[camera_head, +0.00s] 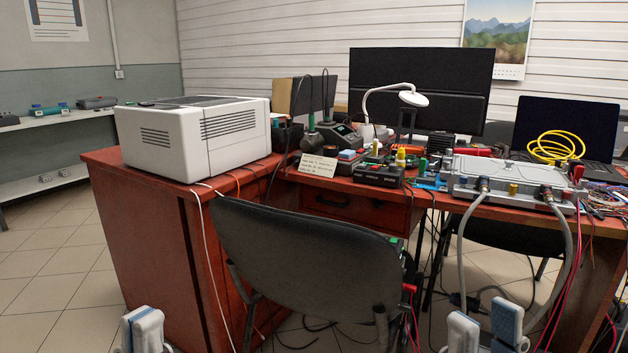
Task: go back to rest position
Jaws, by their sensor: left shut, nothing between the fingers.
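My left gripper (144,328) is at the bottom left, in front of the red desk's side. Its fingers are together with nothing between them. My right gripper (485,326) is at the bottom right, with its two pads apart and nothing seen between them. Both are low in the picture and apart from the desk items. A silver unit (500,172) sits on the desk at the right. A left grey hose (461,240) and a right grey hose (570,255) hang from connectors on its front; their lower ends are hard to make out.
A black chair (310,250) stands before the red desk (140,240), between my grippers. A white box-shaped machine (160,140) is on the desk. Red cables (577,290) and a white cable (208,270) hang down. Tiled floor (50,300) is clear at left.

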